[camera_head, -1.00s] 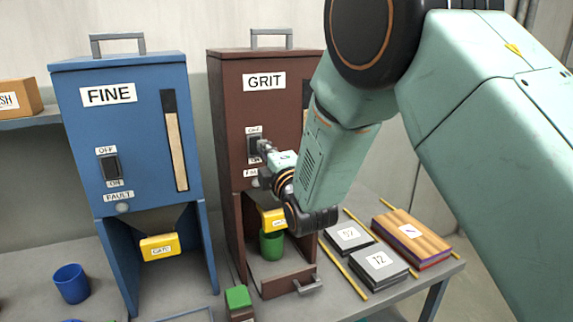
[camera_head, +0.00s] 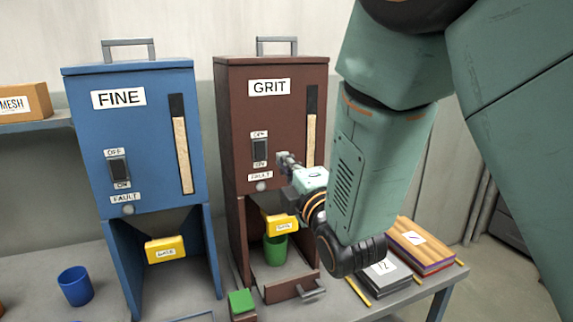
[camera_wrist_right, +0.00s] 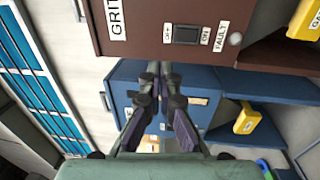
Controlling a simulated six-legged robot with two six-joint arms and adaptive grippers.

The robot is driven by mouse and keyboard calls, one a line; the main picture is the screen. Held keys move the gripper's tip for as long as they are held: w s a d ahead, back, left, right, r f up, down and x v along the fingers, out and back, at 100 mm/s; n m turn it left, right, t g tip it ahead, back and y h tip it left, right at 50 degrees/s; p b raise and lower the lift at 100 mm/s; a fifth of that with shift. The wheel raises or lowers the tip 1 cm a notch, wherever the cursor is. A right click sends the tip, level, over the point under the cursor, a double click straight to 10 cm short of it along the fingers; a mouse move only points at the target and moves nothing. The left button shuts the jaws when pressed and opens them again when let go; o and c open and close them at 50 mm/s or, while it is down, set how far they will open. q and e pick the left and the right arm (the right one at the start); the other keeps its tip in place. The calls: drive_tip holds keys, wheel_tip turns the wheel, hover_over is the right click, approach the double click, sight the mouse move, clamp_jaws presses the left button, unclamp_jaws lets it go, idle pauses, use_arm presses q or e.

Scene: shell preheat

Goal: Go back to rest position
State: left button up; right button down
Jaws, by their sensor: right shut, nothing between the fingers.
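My right gripper (camera_head: 284,160) is shut and empty in front of the brown GRIT dispenser (camera_head: 232,120), a little right of its switch (camera_head: 260,149). In the right wrist view my gripper (camera_wrist_right: 160,70) shows with its fingers together. There the GRIT switch (camera_wrist_right: 187,34) lies beyond the fingertips, apart from them. My right arm comes in from the upper right and covers part of the dispenser's right side. My left gripper is not in view.
A blue FINE dispenser (camera_head: 143,85) stands at left. A green cup (camera_head: 275,250) is in the GRIT bay and a blue cup (camera_head: 75,286) is on the table.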

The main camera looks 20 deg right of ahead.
drive_tip(key=s+d+f+m+g+b, duration=0.1)
drive_tip(key=s+f+m+g, duration=0.3)
drive_tip(key=f, duration=0.5)
drive_tip(key=s+d+f+m+g+h+b, duration=0.15)
drive_tip(key=f+m, duration=0.35)
drive_tip(key=f, duration=0.5)
drive_tip(key=s+f+m+g+b, duration=0.1)
drive_tip(key=s+f+m+g, duration=0.3)
drive_tip(key=f, duration=0.5)
use_arm(q)
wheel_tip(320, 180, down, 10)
drive_tip(key=b, duration=0.7)
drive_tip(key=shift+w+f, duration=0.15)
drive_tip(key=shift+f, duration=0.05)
use_arm(e)
drive_tip(key=s+d+f+m+g, duration=0.1)
drive_tip(key=s+f+m+g, duration=0.5)
drive_tip(key=s+f, duration=2)
drive_tip(key=s+g, duration=0.3)
drive_tip(key=g, duration=0.1)
drive_tip(key=shift+d, duration=0.15)
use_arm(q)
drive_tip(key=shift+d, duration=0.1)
use_arm(e)
drive_tip(key=shift+f+y, duration=0.1)
drive_tip(key=shift+y, duration=0.25)
